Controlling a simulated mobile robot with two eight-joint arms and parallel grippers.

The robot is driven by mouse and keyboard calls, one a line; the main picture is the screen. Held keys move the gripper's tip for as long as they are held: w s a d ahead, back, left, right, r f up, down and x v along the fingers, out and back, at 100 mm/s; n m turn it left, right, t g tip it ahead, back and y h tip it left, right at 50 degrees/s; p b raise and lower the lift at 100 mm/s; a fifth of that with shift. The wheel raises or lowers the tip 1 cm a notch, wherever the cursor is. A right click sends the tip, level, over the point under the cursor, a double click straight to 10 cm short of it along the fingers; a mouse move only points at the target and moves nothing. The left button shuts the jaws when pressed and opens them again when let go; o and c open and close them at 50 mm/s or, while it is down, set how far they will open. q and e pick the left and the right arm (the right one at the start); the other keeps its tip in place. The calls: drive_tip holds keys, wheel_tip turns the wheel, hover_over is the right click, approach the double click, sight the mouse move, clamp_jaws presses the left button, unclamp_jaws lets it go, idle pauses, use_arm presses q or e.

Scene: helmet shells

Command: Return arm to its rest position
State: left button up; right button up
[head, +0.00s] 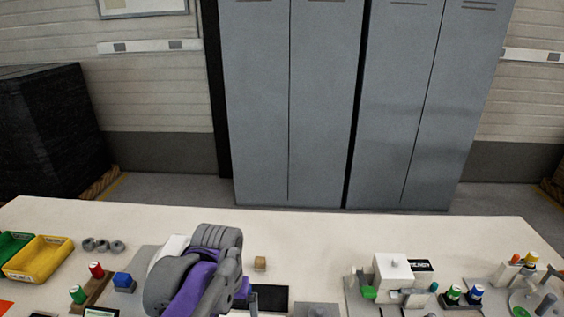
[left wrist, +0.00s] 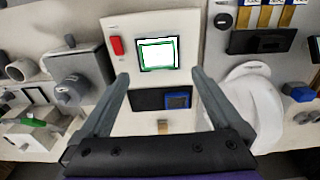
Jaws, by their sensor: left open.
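My left arm (head: 195,280), grey and purple, rises from the bottom edge of the head view over the middle-left of the white table. Its gripper is mostly hidden behind the arm there. In the left wrist view my left gripper (left wrist: 160,75) shows two grey fingers spread wide with nothing between them. Beyond the fingers is a white panel with a lit screen (left wrist: 158,54) and a red switch (left wrist: 116,45). A white rounded shell (left wrist: 255,105) lies right of the fingers, partly behind the right one. My right gripper is in neither view.
The white table (head: 330,225) is clear along its far edge. Yellow (head: 38,258) and green bins stand at left, with red, green and blue pieces nearby. A small tan block (head: 260,264) lies beyond the arm. A white box (head: 393,271) and colored spools stand at right. Grey lockers (head: 290,100) stand behind.

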use_arm(q)
drive_tip(key=s+a+f+t+p, duration=0.1)
drive_tip(key=s+a+f+t, duration=0.1)
drive_tip(key=s, duration=0.4)
drive_tip(key=s+a+f+t+p, duration=0.2)
drive_tip(key=s+a+f+t, duration=0.1)
drive_tip(key=s, duration=0.3)
drive_tip(key=shift+s+a+f, duration=0.35)
drive_tip(key=shift+a+f, duration=0.2)
drive_tip(key=shift+a, duration=0.05)
